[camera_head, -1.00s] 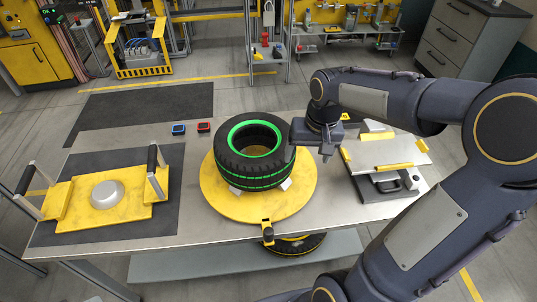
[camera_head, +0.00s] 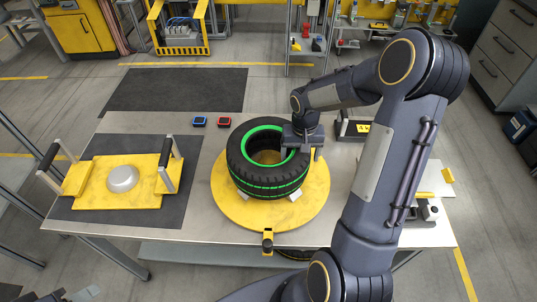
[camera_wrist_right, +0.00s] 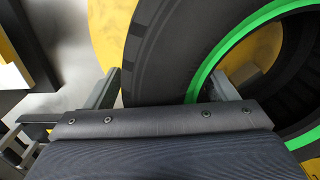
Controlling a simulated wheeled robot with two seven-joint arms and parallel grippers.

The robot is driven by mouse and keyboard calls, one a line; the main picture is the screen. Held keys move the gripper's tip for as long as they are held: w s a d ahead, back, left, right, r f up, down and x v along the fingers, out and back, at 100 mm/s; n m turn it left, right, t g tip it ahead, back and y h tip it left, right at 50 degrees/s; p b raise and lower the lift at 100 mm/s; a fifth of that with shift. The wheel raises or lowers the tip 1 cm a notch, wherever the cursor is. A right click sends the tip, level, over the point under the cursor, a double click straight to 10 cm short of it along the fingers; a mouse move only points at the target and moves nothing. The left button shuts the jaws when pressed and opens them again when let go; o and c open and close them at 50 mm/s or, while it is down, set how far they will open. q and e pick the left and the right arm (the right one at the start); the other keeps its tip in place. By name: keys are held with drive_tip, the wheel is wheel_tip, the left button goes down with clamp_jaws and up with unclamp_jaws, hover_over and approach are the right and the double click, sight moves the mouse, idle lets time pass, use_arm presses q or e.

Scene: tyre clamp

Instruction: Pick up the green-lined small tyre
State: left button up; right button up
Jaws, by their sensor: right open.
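The green-lined tyre (camera_head: 255,178) is black with green rings. It lies flat on a round yellow turntable (camera_head: 232,207) on the metal table, raised on small pale blocks. My right gripper (camera_head: 301,150) points down at the tyre's right side in the head view. In the right wrist view the gripper (camera_wrist_right: 166,75) is open. One finger is outside the tyre wall (camera_wrist_right: 165,45) and the other is on the inner side, by the green ring. The wall lies between the fingers, and I see no clear grip. Contact cannot be told.
A yellow plate with two black-handled uprights and a grey dome (camera_head: 123,179) lies on a dark mat at left. A blue box (camera_head: 199,121) and a red box (camera_head: 224,122) sit behind the tyre. My right arm hides much of the table's right side.

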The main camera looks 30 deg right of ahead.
drive_tip(key=shift+c, duration=0.2)
clamp_jaws()
drive_tip(key=shift+w+r, duration=0.1)
idle(0.4)
drive_tip(key=shift+r, duration=0.15)
